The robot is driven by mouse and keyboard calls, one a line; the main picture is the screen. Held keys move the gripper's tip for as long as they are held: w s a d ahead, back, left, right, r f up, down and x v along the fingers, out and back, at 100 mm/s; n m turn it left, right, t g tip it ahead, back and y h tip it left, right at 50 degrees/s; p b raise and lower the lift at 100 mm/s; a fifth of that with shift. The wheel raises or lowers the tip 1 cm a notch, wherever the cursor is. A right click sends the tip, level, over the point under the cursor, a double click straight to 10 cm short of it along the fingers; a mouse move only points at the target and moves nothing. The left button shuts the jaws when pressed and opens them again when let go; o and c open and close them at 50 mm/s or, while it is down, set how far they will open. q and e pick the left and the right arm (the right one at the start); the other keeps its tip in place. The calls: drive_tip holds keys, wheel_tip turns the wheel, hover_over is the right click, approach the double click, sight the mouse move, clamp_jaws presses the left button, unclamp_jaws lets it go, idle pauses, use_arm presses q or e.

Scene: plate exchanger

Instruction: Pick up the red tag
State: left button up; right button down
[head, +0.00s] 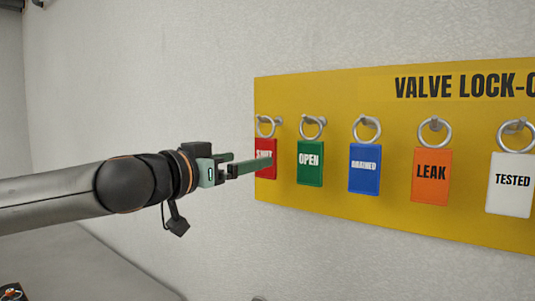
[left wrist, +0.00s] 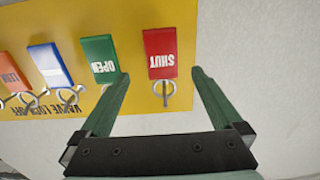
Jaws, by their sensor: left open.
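The red tag (head: 266,158), lettered SHUT, hangs by a metal ring from a peg at the left end of the yellow board (head: 300,90). In the head view my left gripper (head: 255,163) overlaps the tag and partly hides it. In the left wrist view the red tag (left wrist: 160,53) appears upside down, in line with the gap between the two open green fingers (left wrist: 158,75). The fingers hold nothing, and I see no clear contact with the tag. My right gripper is in neither view.
A green OPEN tag (head: 310,163) hangs just right of the red one, and the left wrist view shows it close to one finger. Blue (head: 364,168), orange (head: 431,176) and white (head: 511,184) tags hang further right. The wall left of the board is bare.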

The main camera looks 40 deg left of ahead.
sight(266, 147)
use_arm(q)
drive_tip(key=shift+w+a+f+p, duration=0.1)
drive_tip(key=shift+w+a+p, duration=0.15)
drive_tip(key=shift+w, duration=1.05)
drive_tip(key=shift+w+a+f+p, duration=0.15)
drive_tip(key=shift+w+p, duration=0.15)
drive_tip(key=shift+w, duration=1)
drive_tip(key=shift+w+a+f+p, duration=0.1)
drive_tip(key=shift+w+a+p, duration=0.15)
drive_tip(key=shift+w, duration=1.05)
drive_tip(key=c, duration=1.4)
drive_tip(key=shift+c, duration=0.2)
drive_tip(key=shift+r, duration=0.1)
